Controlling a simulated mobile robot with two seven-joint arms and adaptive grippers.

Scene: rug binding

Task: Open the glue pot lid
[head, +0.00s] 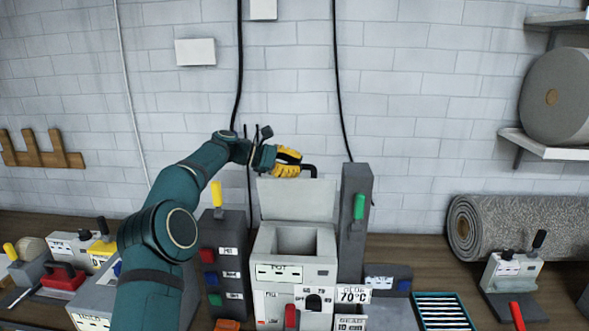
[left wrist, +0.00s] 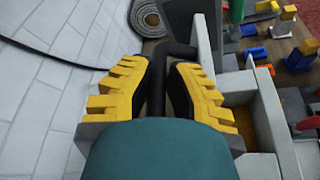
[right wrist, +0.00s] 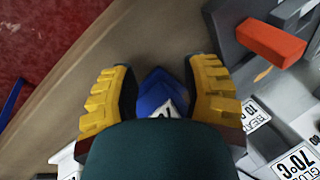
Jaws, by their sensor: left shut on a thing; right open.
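The glue pot (head: 297,270) is a pale grey box in the middle of the bench, with a square opening (head: 299,240) at its top. Its lid (head: 297,200) stands up at the back of the opening, swung open. My left gripper (head: 288,163) is above the lid's top edge, shut on the black lid handle (head: 309,169). In the left wrist view the handle (left wrist: 178,50) runs between the yellow fingers (left wrist: 157,75). My right gripper (right wrist: 165,75) shows only in the right wrist view, open; a blue object (right wrist: 155,90) shows between and beyond its fingers.
A dark post with a green handle (head: 359,207) stands right of the pot. A dark block with coloured buttons (head: 222,262) stands left. Signs, including a 70 °C plate (head: 353,294), are at the front right. A rug roll (head: 520,230) lies far right.

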